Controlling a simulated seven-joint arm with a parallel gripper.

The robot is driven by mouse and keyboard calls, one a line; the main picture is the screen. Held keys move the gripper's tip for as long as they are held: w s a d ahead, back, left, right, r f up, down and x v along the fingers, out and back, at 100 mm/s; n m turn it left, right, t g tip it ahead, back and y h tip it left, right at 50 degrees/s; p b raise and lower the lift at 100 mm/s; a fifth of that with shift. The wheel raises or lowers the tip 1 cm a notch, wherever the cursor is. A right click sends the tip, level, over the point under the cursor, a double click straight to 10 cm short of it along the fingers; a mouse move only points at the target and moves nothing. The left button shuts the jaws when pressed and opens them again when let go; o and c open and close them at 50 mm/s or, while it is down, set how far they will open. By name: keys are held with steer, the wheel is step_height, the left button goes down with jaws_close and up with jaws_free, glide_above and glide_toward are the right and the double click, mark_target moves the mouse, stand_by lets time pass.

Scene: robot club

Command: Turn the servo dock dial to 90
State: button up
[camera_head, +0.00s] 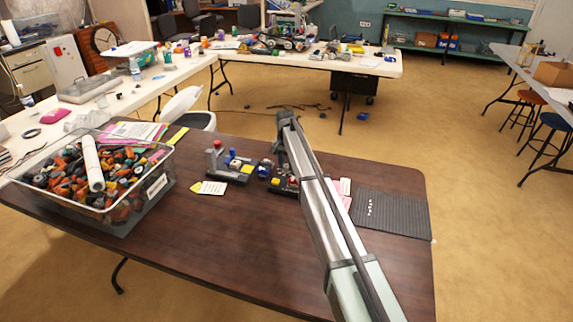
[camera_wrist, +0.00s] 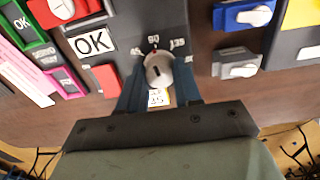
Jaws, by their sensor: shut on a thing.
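In the wrist view a grey, roughly round dial (camera_wrist: 158,68) sits on a dark panel (camera_wrist: 120,22). My gripper (camera_wrist: 158,84) is shut on the dial, with one blue finger on each side. A small label with a number (camera_wrist: 158,97) shows between the fingers. I cannot clearly tell which mark the dial points to. In the head view my arm hides most of the dock.
A blue module (camera_wrist: 243,15) and a grey switch (camera_wrist: 238,64) lie right. In the head view a bin of parts (camera_head: 100,190) stands left and a ribbed mat (camera_head: 390,213) lies right.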

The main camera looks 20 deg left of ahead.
mark_target(286, 165)
steer(key=shift+m, duration=0.6)
steer(key=o, duration=1)
steer(key=shift+o, duration=0.2)
step_height(286, 165, up, 14)
steer(key=shift+a, duration=0.1)
steer(key=shift+f, duration=0.1)
